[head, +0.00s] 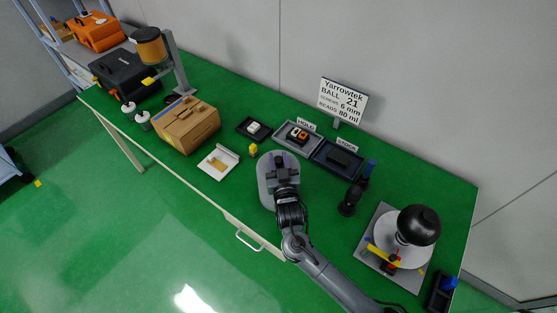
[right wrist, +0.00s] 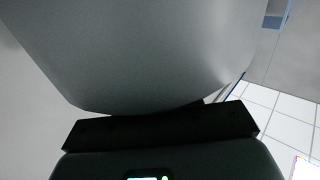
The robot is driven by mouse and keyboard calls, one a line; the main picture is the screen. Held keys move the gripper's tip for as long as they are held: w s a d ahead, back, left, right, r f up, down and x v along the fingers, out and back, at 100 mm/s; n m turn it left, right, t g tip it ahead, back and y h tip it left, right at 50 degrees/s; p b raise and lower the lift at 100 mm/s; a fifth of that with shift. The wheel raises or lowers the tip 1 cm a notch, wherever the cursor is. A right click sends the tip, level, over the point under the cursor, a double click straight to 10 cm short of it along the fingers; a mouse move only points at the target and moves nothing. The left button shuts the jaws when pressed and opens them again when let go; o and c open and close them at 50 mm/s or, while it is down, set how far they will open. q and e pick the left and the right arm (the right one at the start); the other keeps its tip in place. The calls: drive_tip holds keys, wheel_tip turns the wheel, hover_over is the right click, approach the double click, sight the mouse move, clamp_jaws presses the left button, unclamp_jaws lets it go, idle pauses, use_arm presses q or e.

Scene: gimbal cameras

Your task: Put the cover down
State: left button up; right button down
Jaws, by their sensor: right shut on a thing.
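My right gripper (head: 283,168) is shut on the cover (head: 265,186), a grey rounded piece over the front middle of the green table (head: 322,220). The jaws and wrist hide part of the cover. In the right wrist view, the cover (right wrist: 150,50) is a large smooth grey surface filling the upper part, right against the dark gripper edge. I cannot tell whether it touches the table. At the right, a black ball (head: 419,225) sits on a white round part on a grey base plate (head: 392,283). My left gripper is not in view.
Grey tray (head: 281,141) and dark tray (head: 321,163) lie behind the cover, with a sign (head: 343,101) at the back. A white item (head: 219,161) and a cardboard box (head: 187,124) are to the left. Dark upright tools (head: 348,203) stand to the right.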

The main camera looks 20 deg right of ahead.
drive_tip(key=shift+f, duration=0.1)
drive_tip(key=c, duration=0.8)
unclamp_jaws()
drive_tip(key=s+d+f+n+g+y, duration=0.1)
drive_tip(key=s+g, duration=0.3)
drive_tip(key=s, duration=0.8)
drive_tip(key=s+d+f+n+g+y, duration=0.1)
drive_tip(key=s+f+g, duration=0.2)
drive_tip(key=s, duration=0.9)
drive_tip(key=s+d+f+n+g+y, duration=0.1)
drive_tip(key=s+f+n+g, duration=0.1)
drive_tip(key=s+g, duration=0.5)
drive_tip(key=shift+s+y, duration=0.3)
drive_tip(key=shift+s, duration=2.5)
